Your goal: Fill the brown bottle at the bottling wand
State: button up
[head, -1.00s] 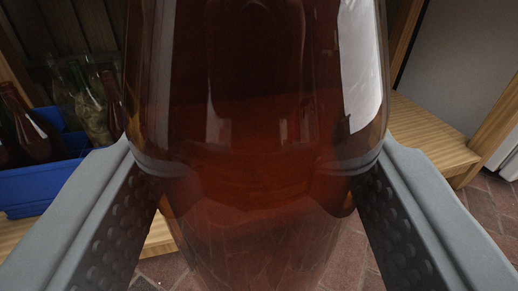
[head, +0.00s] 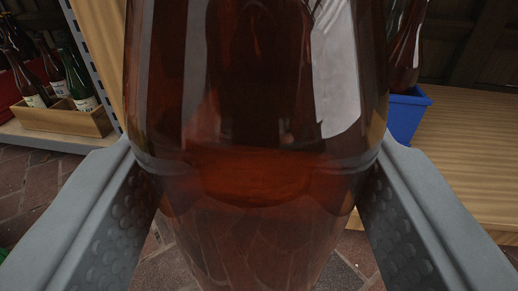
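The brown bottle (head: 255,120) fills the middle of the head view, very close to the camera. It is see-through, and a darker level shows inside its lower part; I cannot tell whether that is liquid or the glass base. My gripper (head: 258,185) is shut on the bottle, with one grey textured finger pressed to each side. The bottle's neck and mouth are outside the picture. The bottling wand is not in view.
A blue crate (head: 406,118) with dark bottles stands on a wooden bench (head: 475,150) at the right. At the left, a wooden box (head: 62,118) holds several labelled bottles on a low shelf beside a perforated metal upright. Brick paving (head: 30,180) lies below.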

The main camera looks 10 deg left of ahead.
jog(key=s+a+n+y, duration=0.1)
jog(key=s+a+y, duration=0.15)
jog(key=a, duration=0.55)
jog(key=w, duration=1.2)
jog(key=shift+w+f+h, duration=0.15)
jog(key=shift+f+h, duration=0.1)
jog(key=shift+h, duration=0.2)
jog(key=shift+d, duration=0.1)
jog(key=shift+r, duration=0.1)
dwell(0.5)
jog(key=shift+r, duration=2.8)
jog(key=shift+r, duration=0.2)
notch_tip(320, 180, up, 18)
jog(key=shift+f, duration=0.25)
dwell(1.7)
